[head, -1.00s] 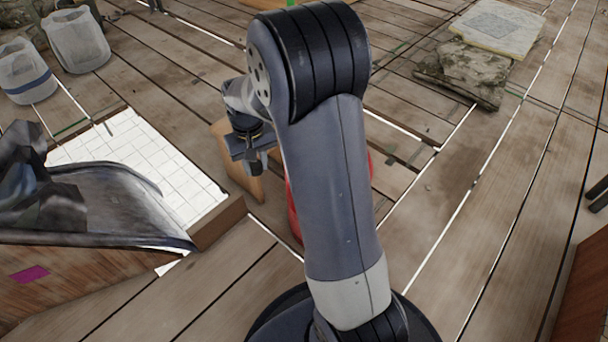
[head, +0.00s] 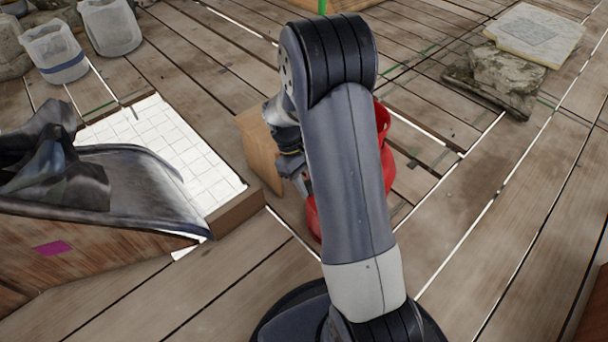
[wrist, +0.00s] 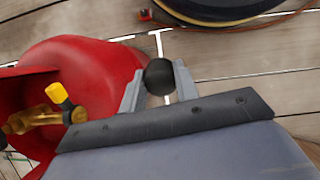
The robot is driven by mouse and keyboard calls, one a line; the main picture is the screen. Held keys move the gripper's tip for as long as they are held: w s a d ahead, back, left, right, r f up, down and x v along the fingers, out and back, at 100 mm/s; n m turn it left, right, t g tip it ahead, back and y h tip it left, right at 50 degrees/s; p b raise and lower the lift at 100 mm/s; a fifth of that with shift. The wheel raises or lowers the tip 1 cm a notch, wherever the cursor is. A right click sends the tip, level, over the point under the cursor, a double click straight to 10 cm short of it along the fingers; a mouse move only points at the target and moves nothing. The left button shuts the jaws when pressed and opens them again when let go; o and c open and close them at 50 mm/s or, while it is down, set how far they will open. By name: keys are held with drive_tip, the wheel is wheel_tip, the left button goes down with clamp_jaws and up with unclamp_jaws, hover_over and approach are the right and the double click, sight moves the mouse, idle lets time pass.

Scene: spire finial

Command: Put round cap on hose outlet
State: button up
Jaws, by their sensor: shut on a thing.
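A dark round cap (wrist: 159,77) is pinched between the two fingertips of my gripper (wrist: 158,82) in the wrist view. A red gas cylinder (wrist: 95,72) is left of the gripper there. It carries a brass valve fitting (wrist: 32,119) with a yellow end (wrist: 57,92); I cannot tell for certain which part is the hose outlet. The held cap is right of this fitting and apart from it. In the head view my arm hides most of the cylinder (head: 384,122). My gripper (head: 304,188) is partly hidden there, and the cap cannot be made out.
A coiled dark hose (wrist: 220,10) lies at the top of the wrist view. In the head view a wooden block (head: 257,150) stands left of the cylinder. White buckets (head: 55,52) stand far left and stacked stone slabs (head: 520,55) far right. Plank floor at right is clear.

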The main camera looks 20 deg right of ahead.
drive_tip(key=d+n+h, duration=0.1)
drive_tip(key=s+f+n+g+h, duration=0.1)
drive_tip(key=n+h, duration=0.1)
drive_tip(key=shift+d+f, duration=0.1)
drive_tip(key=shift+d, duration=0.25)
drive_tip(key=shift+w+a+f+n+t+h, duration=0.2)
drive_tip(key=shift+w+n+t+h, duration=0.7)
drive_tip(key=shift+n+t+h, duration=1.2)
drive_tip(key=shift+w+a+f+n+t+h, duration=0.2)
drive_tip(key=shift+w+n+t+h, duration=0.7)
drive_tip(key=shift+n+t+h, duration=1.2)
drive_tip(key=shift+w+a+f+n+t+h, duration=0.2)
drive_tip(key=shift+w+n+t+h, duration=0.7)
drive_tip(key=shift+n+t+h, duration=1.15)
drive_tip(key=shift+d+n+g+y, duration=0.15)
drive_tip(key=shift+n+g+y, duration=0.2)
drive_tip(key=shift+n+y, duration=0.15)
drive_tip(key=shift+x, duration=2.8)
drive_tip(key=shift+r, duration=0.1)
drive_tip(key=shift+w+d, duration=0.25)
drive_tip(key=shift+d, duration=0.25)
